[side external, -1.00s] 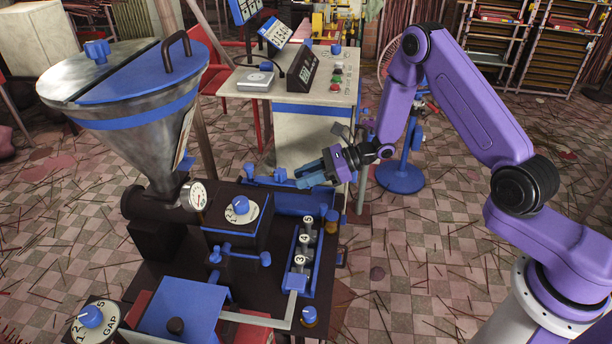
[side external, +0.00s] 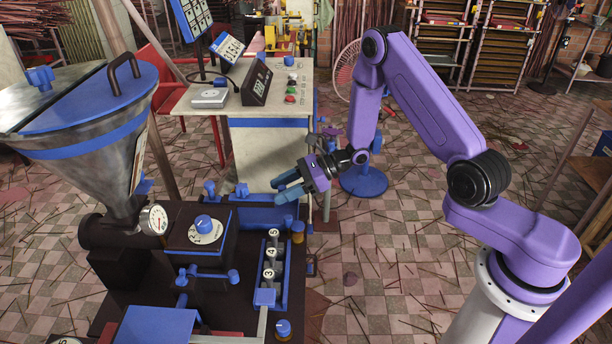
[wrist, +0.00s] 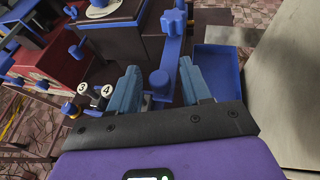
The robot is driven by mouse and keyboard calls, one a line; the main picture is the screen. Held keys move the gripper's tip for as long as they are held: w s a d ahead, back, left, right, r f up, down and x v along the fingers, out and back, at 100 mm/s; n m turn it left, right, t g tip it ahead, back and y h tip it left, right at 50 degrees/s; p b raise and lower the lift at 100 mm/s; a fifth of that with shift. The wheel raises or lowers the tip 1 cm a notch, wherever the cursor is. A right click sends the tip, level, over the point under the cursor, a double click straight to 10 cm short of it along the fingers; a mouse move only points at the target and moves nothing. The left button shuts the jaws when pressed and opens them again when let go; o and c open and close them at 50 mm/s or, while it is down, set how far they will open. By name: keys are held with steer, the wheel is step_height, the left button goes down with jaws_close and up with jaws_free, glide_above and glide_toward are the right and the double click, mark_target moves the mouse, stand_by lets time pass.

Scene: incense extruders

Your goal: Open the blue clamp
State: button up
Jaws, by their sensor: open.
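My gripper (side external: 279,190) is open and empty, near the far right end of the dark machine in the side view. In the wrist view its two light-blue fingers (wrist: 159,68) are spread apart. A blue bar with a lobed knob at its far end, which looks like the blue clamp (wrist: 172,48), lies ahead of and between the fingers. A round blue end of it shows between the fingertips, with no clear contact. In the side view, the small blue knobs (side external: 242,190) at the machine's back edge seem to belong to this part.
Numbered knobs (side external: 271,253) stand in a blue rack in front of my gripper. A blue open tray (wrist: 218,70) lies right of the fingers in the wrist view. A dial block (side external: 204,232) and a metal hopper (side external: 85,165) stand to the left.

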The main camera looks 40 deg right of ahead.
steer(key=v, duration=1.7)
steer(key=shift+a+r, duration=0.1)
steer(key=s+a+r+n+g+h, duration=0.2)
steer(key=s+a+r+n+g, duration=0.2)
steer(key=s+a+n+g, duration=0.85)
steer(key=s+d+r+n+t+h, duration=0.2)
steer(key=s+n, duration=0.5)
steer(key=n, duration=0.5)
steer(key=s+d+r+n+t+h, duration=0.2)
steer(key=s+n+t+h, duration=0.2)
steer(key=s+n+h, duration=0.3)
steer(key=n, duration=0.5)
steer(key=shift+s+r, duration=0.3)
steer(key=shift+r, duration=0.1)
